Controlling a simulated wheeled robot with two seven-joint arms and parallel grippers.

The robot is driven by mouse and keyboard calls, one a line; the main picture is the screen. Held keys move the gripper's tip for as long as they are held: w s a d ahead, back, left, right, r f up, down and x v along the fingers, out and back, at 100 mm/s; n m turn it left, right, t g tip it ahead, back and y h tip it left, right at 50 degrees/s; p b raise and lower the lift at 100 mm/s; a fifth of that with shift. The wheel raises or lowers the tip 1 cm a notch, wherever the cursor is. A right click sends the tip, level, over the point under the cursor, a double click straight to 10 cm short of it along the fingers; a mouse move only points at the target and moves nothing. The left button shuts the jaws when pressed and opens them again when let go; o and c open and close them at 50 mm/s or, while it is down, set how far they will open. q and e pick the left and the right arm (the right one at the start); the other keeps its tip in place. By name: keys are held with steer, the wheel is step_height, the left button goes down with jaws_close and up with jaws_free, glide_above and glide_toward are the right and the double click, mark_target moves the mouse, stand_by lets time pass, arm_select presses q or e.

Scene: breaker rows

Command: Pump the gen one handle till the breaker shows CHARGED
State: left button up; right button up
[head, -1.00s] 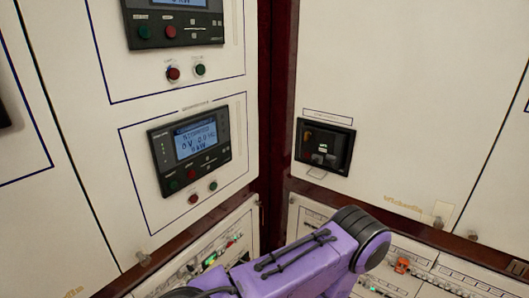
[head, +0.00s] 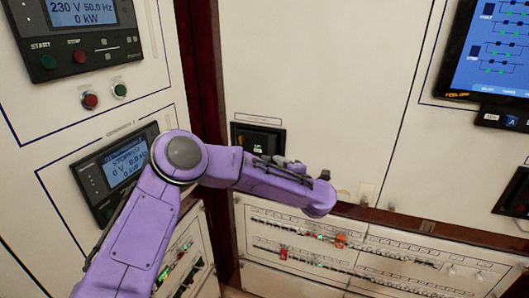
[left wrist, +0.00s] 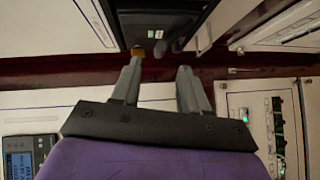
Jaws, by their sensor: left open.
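The breaker unit (head: 258,138) is a dark recessed box on the cream panel right of the corner post, partly hidden by my left arm. A small light-green indicator shows on it; its wording is too small to read. In the left wrist view the dark breaker unit (left wrist: 178,18) is at the top, with a yellow-brown knob and a grey knob on its near edge. I cannot tell which part is the pump handle. My left gripper (left wrist: 159,67) is open and empty, its fingertips pointing at the unit, apparently just short of it. My right gripper is not in view.
An upper controller (head: 80,32) shows 230 V, 50.0 Hz, 0 kW. A lower controller (head: 118,172) reads STOPPED, 0 V. Breaker rows (head: 375,262) run below, with an orange piece (head: 341,241). A blue screen (head: 490,50) is at the right.

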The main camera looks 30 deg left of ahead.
mark_target(269, 159)
arm_select(q)
steer(key=p+x, duration=0.3)
steer(key=x, duration=0.6)
steer(key=shift+w+a+p, duration=0.2)
steer(key=shift+a+p, duration=0.1)
steer(key=shift+w+a+f, duration=0.1)
steer(key=shift+w+a, duration=0.15)
jaws_close()
